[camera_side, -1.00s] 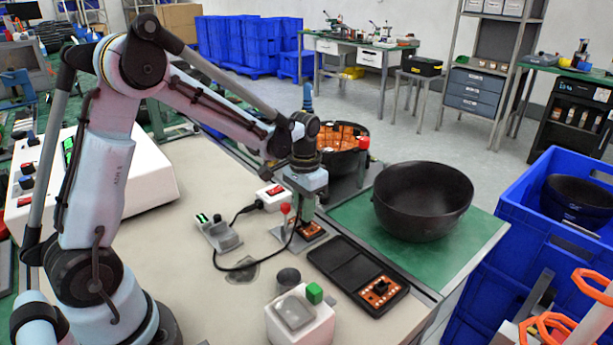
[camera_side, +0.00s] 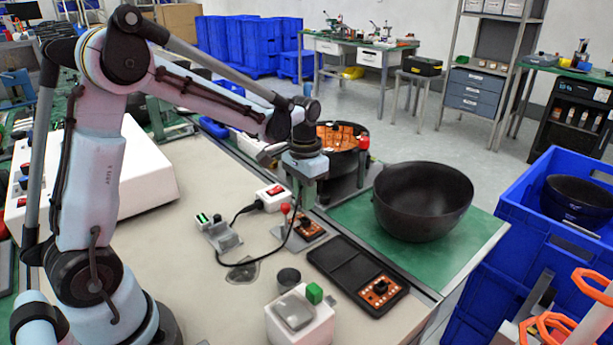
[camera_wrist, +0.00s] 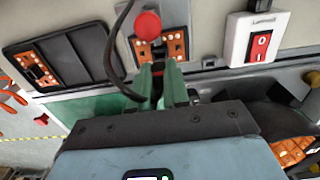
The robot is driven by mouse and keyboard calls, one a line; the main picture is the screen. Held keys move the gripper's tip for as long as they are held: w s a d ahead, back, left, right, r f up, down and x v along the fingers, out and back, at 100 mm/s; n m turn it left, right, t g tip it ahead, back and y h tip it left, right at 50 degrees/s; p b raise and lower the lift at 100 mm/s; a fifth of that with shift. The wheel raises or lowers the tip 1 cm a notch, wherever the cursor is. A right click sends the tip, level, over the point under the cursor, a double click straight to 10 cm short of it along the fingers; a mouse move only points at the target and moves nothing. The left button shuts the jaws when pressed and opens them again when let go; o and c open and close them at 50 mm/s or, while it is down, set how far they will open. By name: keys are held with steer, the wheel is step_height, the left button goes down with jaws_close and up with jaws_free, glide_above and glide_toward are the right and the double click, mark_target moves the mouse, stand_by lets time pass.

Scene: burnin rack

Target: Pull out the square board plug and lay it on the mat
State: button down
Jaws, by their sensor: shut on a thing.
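My gripper (camera_side: 306,204) is shut on the square board plug (camera_wrist: 157,88), which is small, dark and largely hidden between the green fingers in the wrist view. In the side view the fingers are raised above the orange board (camera_side: 309,229), with a gap between. A black cable (camera_side: 262,259) loops up from the bench to the gripper. The board sits in a grey holder beside a red-knobbed lever (camera_side: 285,209). A green mat (camera_side: 345,214) covers the right of the bench, under a big black bowl (camera_side: 424,200).
A black two-part tray (camera_side: 340,262) with an orange board stands in front of the holder. A white switch box (camera_side: 272,197), a grey clamp (camera_side: 221,236), a small grey cup (camera_side: 289,277) and a white box with a green button (camera_side: 300,318) stand around. An orange-filled round bin is behind.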

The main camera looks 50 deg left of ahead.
steer(key=shift+r, duration=1.45)
steer(key=shift+s, duration=0.1)
steer(key=s+d+r, duration=0.3)
steer(key=s+r, duration=0.1)
steer(key=s, duration=0.6)
steer(key=a+f, duration=0.2)
steer(key=a, duration=0.1)
steer(key=a+f, duration=0.2)
steer(key=a, duration=0.2)
steer(key=w+a+f, duration=0.1)
steer(key=a+f, duration=0.2)
steer(key=a, duration=0.1)
steer(key=shift+w+f, duration=0.1)
steer(key=shift+f, duration=2.05)
steer(key=shift+f, duration=0.6)
